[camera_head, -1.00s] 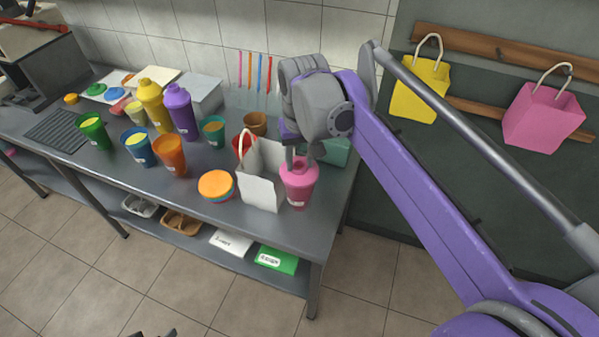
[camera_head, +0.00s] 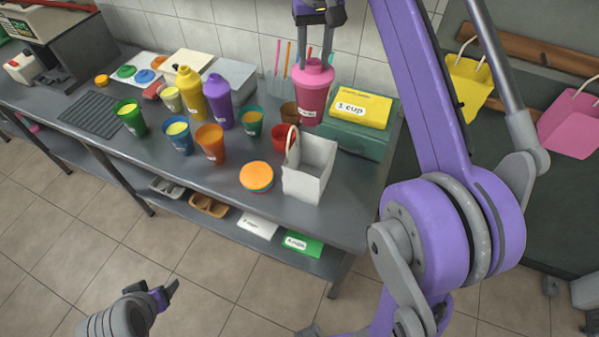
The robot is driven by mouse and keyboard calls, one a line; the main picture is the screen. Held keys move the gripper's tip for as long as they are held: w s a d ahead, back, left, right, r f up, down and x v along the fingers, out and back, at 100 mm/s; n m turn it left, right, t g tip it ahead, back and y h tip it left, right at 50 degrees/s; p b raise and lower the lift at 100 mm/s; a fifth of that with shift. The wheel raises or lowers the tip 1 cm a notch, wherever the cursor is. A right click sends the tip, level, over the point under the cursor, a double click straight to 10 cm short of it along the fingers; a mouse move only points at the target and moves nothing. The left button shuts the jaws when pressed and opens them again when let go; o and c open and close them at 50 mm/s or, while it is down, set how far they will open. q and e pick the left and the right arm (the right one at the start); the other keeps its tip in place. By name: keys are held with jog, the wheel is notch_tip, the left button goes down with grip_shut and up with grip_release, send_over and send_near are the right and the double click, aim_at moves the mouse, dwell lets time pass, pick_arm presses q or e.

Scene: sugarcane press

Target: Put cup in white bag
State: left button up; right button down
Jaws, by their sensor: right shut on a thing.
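My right gripper (camera_head: 315,58) comes down from the top and is shut on the top of a pink lidded cup (camera_head: 312,97). The cup is upright, lifted above the rear of the table, above and behind the white bag. The white bag (camera_head: 306,180) stands upright at the front right of the metal table with its mouth open and its pale handle (camera_head: 291,140) up. The cup and bag look apart. My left gripper (camera_head: 165,292) is low at the bottom left, over the floor, away from the table; its finger gap is unclear.
Several colored cups, including yellow (camera_head: 189,95), purple (camera_head: 217,102) and orange (camera_head: 210,143), stand left of the bag. An orange-topped container (camera_head: 256,176) sits beside it. A yellow "1 cup" box (camera_head: 360,109) lies on a teal box (camera_head: 355,138).

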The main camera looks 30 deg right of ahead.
aim_at(315, 94)
jog(key=f, duration=0.3)
jog(key=f+b, duration=0.1)
jog(key=f, duration=0.5)
jog(key=shift+s+d+b, duration=0.15)
jog(key=shift+s+b, duration=0.2)
pick_arm(q)
jog(key=f, duration=0.1)
jog(key=s+f+b, duration=0.1)
jog(key=s+f, duration=0.1)
jog(key=f, duration=0.1)
jog(key=shift+f, duration=0.1)
pick_arm(e)
notch_tip(315, 94, down, 19)
jog(key=shift+w+r, duration=0.2)
jog(key=shift+f, duration=0.2)
pick_arm(q)
jog(key=shift+f, duration=0.1)
pick_arm(e)
jog(key=shift+c, duration=2.2)
grip_release()
jog(key=shift+r, duration=0.15)
